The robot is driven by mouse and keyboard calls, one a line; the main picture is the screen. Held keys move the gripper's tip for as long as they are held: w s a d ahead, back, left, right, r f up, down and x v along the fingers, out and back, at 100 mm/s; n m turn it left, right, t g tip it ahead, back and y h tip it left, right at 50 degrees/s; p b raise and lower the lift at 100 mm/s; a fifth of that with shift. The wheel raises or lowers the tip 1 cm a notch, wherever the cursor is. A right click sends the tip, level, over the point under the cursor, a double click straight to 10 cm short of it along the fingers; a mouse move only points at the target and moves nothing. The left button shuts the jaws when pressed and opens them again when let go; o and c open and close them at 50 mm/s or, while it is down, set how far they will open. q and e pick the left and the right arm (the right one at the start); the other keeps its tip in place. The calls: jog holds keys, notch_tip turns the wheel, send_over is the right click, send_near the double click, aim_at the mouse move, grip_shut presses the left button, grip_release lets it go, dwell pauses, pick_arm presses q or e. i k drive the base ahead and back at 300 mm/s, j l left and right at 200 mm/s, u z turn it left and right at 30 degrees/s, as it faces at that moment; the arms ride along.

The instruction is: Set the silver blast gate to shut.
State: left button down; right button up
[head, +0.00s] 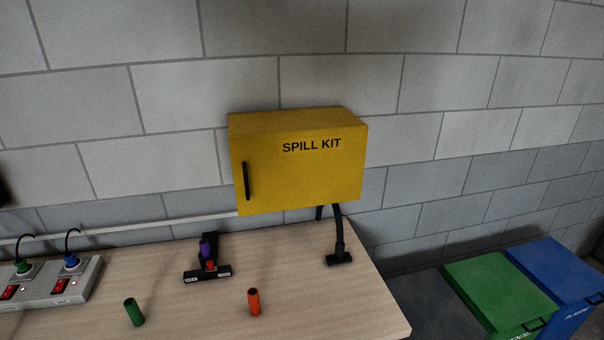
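No silver blast gate can be made out in the head view. Neither of my grippers is in view. A black stand (208,276) with small white labels on its base sits on the workbench (300,325), with a purple part and a red part on it. The labels are too small to read.
A yellow spill kit cabinet (300,175), door shut, hangs above the bench. A black hose nozzle (339,256), green cylinder (134,312), orange cylinder (254,302) and grey socket strip (45,286) are on the bench. Green (495,285) and blue (555,268) bins stand right.

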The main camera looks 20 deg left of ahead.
aim_at(210, 263)
jog(key=u, duration=1.15)
